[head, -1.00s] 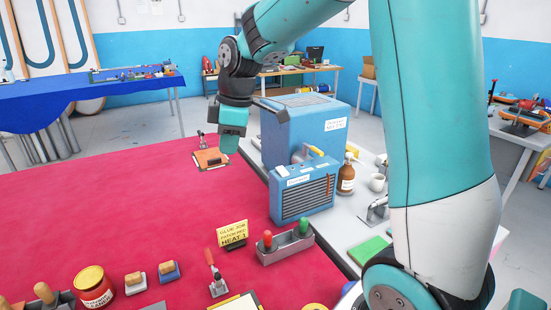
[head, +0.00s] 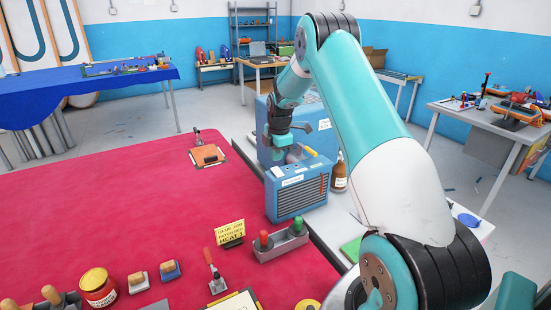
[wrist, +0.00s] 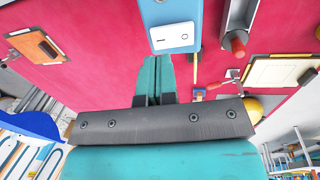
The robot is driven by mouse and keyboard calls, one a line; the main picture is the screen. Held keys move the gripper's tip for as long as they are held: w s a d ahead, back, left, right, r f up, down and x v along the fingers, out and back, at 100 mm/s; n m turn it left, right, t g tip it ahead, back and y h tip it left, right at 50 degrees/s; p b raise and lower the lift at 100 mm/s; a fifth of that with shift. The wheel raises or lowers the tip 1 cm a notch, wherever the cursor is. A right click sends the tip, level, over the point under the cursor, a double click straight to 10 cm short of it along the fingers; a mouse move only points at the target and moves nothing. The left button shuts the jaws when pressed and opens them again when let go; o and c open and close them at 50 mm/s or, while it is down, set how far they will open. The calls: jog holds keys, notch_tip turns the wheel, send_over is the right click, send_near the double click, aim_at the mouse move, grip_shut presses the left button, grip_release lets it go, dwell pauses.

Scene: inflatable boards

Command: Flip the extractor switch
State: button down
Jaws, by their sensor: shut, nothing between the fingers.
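A blue unit with a front grille (head: 298,192) stands at the table's right edge, and a larger blue box (head: 262,125) stands behind it, partly hidden by my arm. The labels are too small to read. In the wrist view a white rocker switch (wrist: 173,37) with a line mark and a circle mark sits on a blue casing (wrist: 168,10). I cannot tell which side is pressed. My gripper (wrist: 154,62) is shut and empty, its tips just below the switch in the picture, with contact unclear. In the head view my gripper (head: 280,152) is by the unit's rear top.
A grey tray (head: 280,246) with red and green handles stands in front of the unit. A brown bottle (head: 340,175) stands right of the unit. The red table's middle is clear.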

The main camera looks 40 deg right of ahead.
aim_at(275, 168)
jog(key=shift+w+f+p, duration=0.15)
jog(key=shift+f+p, duration=0.25)
jog(key=shift+f, duration=0.55)
jog(key=shift+w+f+p, duration=0.15)
jog(key=shift+f+p, duration=0.25)
jog(key=shift+f, duration=0.55)
jog(key=shift+f, duration=0.1)
